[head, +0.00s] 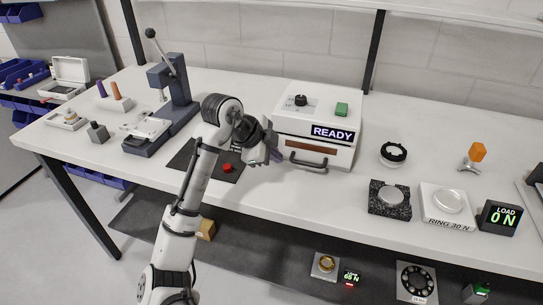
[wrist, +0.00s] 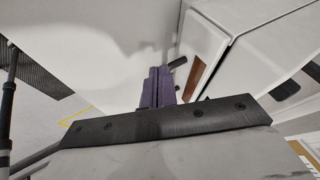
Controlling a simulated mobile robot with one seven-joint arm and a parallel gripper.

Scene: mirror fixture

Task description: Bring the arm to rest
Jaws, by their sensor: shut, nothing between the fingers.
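My arm reaches up from the bottom of the head view, bends at the elbow over the bench and points down to the right. My gripper (head: 278,157) is at its end, just in front of the white oven-like box (head: 318,120) with the READY display. In the wrist view the purple fingers of my gripper (wrist: 157,75) are together with nothing between them. The box's dark door handle (head: 307,161) is close to the right of the gripper; I cannot tell whether they touch.
A lever press (head: 172,85) stands left of my arm, and a red button (head: 227,168) lies on a dark mat below it. A granite block (head: 376,208), a ring stand (head: 455,223) and a load display (head: 500,217) are at the right. The bench front (head: 290,200) is clear.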

